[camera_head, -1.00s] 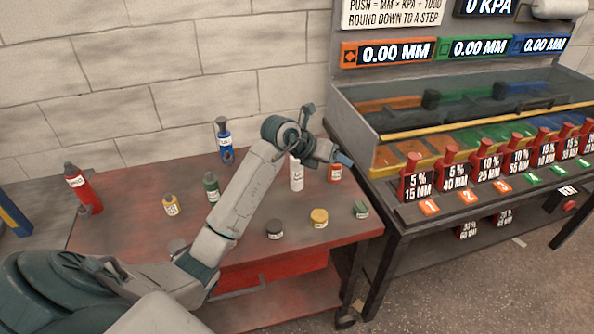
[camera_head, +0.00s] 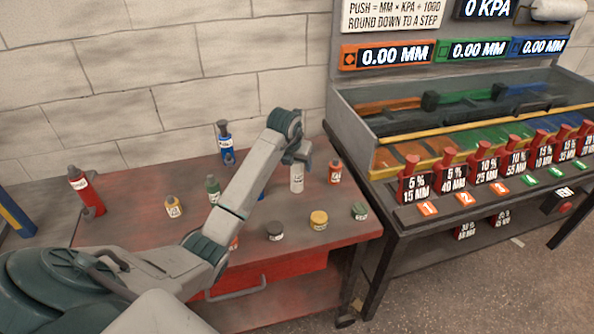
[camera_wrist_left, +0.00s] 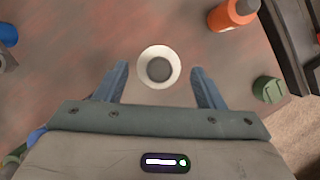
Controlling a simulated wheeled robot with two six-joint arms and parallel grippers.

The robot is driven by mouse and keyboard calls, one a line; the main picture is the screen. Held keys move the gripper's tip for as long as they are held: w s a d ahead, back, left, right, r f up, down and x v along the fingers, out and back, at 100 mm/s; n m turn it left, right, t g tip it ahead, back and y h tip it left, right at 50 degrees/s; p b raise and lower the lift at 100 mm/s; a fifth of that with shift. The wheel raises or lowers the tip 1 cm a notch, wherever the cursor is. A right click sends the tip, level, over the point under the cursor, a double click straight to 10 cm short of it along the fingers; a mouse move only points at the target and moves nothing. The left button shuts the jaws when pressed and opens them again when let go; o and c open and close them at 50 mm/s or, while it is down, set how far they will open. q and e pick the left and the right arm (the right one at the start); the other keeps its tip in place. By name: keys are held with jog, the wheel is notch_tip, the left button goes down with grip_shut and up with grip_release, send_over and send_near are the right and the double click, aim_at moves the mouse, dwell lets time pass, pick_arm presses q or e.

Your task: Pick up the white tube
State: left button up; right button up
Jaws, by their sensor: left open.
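The white tube (camera_head: 297,178) stands upright on the red bench top, below my left gripper (camera_head: 300,158) in the head view. In the left wrist view the tube (camera_wrist_left: 158,67) shows from above as a white ring with a grey centre. The left gripper (camera_wrist_left: 161,85) is open, its two blue fingers to the left and right of the tube in that picture. I cannot tell whether the fingers reach down to the tube's height. The right gripper is not in view.
An orange bottle (camera_head: 335,171) stands close to the right of the tube. A green pot (camera_head: 360,211), a yellow pot (camera_head: 319,220) and a dark pot (camera_head: 275,230) sit nearer the front edge. A blue bottle (camera_head: 225,143) and a red bottle (camera_head: 86,192) stand farther left.

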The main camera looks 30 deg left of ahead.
pick_arm(q)
jog(key=x, duration=0.3)
jog(key=shift+w+a+f+p, duration=0.1)
jog(key=shift+a+f+p, duration=0.05)
jog(key=shift+p, duration=0.15)
jog(key=c, duration=1.3)
jog(key=shift+c, duration=0.2)
jog(key=shift+r+b, duration=0.3)
jog(key=shift+r, duration=0.25)
notch_tip(320, 180, up, 2)
jog(key=shift+w+r+b, duration=0.1)
jog(key=shift+r+b, duration=0.05)
jog(key=shift+b, duration=0.5)
jog(key=s+a+r+b, duration=0.1)
jog(key=s+b, duration=0.2)
jog(key=s, duration=1.3)
jog(key=shift+r+b, duration=0.35)
jog(key=shift+b, duration=0.05)
